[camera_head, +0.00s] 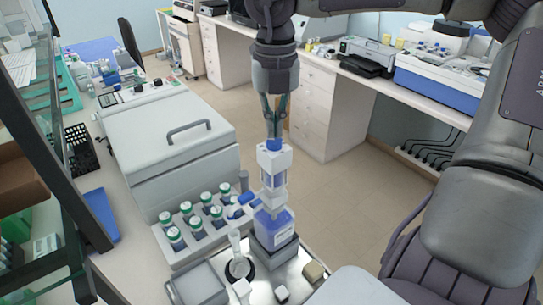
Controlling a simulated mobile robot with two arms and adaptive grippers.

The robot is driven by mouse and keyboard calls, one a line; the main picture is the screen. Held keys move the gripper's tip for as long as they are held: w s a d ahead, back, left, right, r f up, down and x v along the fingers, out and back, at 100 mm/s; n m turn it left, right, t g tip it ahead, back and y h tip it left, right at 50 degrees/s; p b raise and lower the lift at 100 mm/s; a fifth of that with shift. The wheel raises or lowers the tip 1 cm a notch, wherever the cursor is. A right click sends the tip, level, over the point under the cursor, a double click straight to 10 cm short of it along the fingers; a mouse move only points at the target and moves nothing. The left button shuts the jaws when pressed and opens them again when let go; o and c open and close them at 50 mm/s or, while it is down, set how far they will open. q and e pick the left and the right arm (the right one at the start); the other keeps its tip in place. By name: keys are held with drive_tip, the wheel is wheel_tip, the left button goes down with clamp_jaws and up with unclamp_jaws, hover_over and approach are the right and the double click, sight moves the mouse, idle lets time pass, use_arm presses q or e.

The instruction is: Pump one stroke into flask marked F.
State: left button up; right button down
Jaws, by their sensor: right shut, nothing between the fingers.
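A bottle-top pump (273,165), white with a blue knob, stands upright on a blue reagent bottle (274,228) on a metal tray. Its blue spout points left. A pale narrow-necked flask (238,264) stands on a black ring just left of the bottle, close to the spout's end. I cannot read any letter on it. My right gripper (272,130) points straight down with its fingers shut and empty. The fingertips are right at the pump's knob; I cannot tell whether they touch it. My left gripper is not in view.
A rack of green-capped bottles (206,212) stands left of the pump. A large white lidded machine (160,132) is behind it. A grey box (197,286) and small blocks (313,271) share the metal tray (298,291). A glass-shelved frame (65,150) rises at left.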

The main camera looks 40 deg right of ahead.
sight(275, 140)
drive_tip(key=shift+f+b, duration=1.4)
drive_tip(key=shift+f, duration=0.2)
drive_tip(key=shift+r, duration=0.1)
idle(0.5)
drive_tip(key=shift+r+p, duration=0.9)
drive_tip(key=shift+r, duration=1)
drive_tip(key=shift+r, duration=0.1)
drive_tip(key=shift+r+p, duration=1.65)
drive_tip(key=shift+r, duration=0.8)
